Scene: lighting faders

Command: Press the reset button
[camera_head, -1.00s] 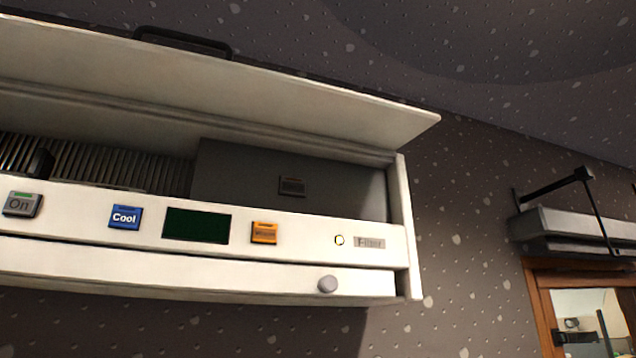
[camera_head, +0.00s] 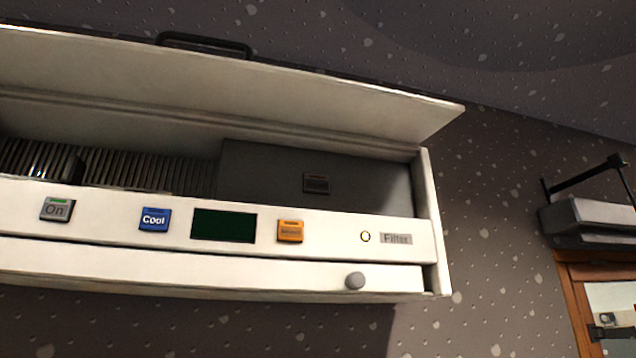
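A white wall-mounted air conditioner (camera_head: 330,270) fills the left and middle of the head view with its front cover (camera_head: 250,90) lifted open. A small dark button (camera_head: 316,184) sits on the grey panel inside the opening; its label is too dim to read, so I cannot tell if it is the reset button. Along the front strip are a grey On button (camera_head: 57,209), a blue Cool button (camera_head: 154,219), a dark green display (camera_head: 224,225), an orange button (camera_head: 290,231) with an unreadable label, and a small yellow-rimmed light (camera_head: 365,237) beside a Filter label (camera_head: 396,239). Neither gripper is in view.
A dark handle (camera_head: 204,45) stands on the cover's top edge. A round grey knob (camera_head: 355,281) is at the lower right of the unit. A shelf-like white fixture (camera_head: 595,215) with a black bracket hangs at right, above a wooden frame (camera_head: 575,300).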

